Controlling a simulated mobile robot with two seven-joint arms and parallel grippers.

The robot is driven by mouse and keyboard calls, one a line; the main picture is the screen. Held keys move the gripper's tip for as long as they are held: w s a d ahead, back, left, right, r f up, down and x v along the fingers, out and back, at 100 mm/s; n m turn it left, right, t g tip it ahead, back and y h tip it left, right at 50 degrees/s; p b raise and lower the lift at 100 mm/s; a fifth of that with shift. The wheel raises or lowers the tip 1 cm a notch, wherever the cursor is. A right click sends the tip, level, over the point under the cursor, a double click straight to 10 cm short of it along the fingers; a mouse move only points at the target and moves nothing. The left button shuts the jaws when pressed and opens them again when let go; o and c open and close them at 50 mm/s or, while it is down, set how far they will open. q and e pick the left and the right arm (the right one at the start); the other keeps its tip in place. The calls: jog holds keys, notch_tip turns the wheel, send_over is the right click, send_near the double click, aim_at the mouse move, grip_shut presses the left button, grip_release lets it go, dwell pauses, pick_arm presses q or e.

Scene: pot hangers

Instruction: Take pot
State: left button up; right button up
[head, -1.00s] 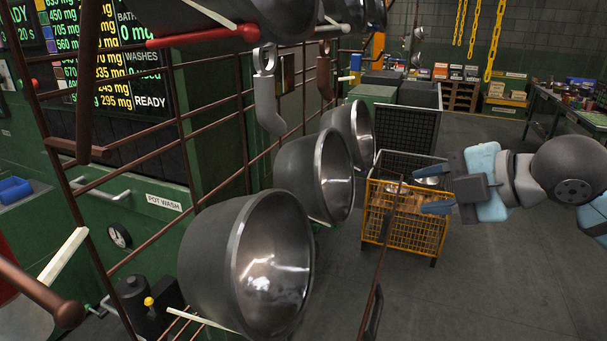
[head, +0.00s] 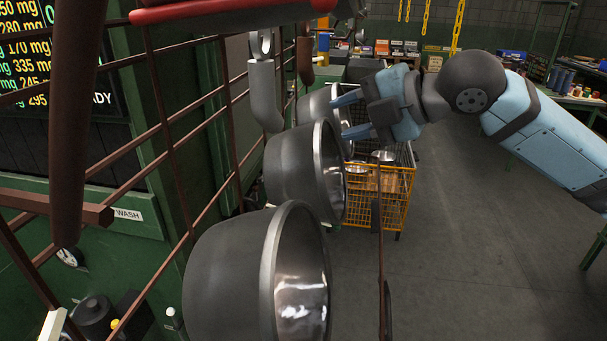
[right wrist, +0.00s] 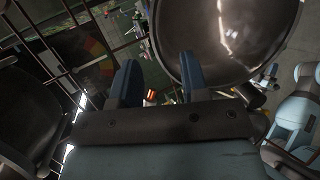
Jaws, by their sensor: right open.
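Several grey metal pots hang in a row on a brown rack, their shiny insides facing right in the head view. The nearest pot (head: 215,275) is at the bottom, a middle pot (head: 290,172) is behind it, and a farther pot (head: 315,106) is partly hidden. My right gripper (head: 347,116) is open and empty, its blue fingers pointing left beside the farther pot's rim. In the right wrist view a pot (right wrist: 235,40) fills the top right, just past the open fingers (right wrist: 158,82). Contact cannot be told. My left gripper is not in view.
The brown rack bars (head: 160,125) and a red-capped bar (head: 230,9) stand close at the left. A yellow wire cart (head: 397,195) with pots in it stands behind the gripper. Yellow chains (head: 455,28) hang at the back. The floor at right is clear.

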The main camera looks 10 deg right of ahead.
aim_at(322, 123)
jog(key=x, duration=0.7)
jog(key=shift+a+r, duration=0.1)
jog(key=shift+a, duration=0.2)
grip_shut()
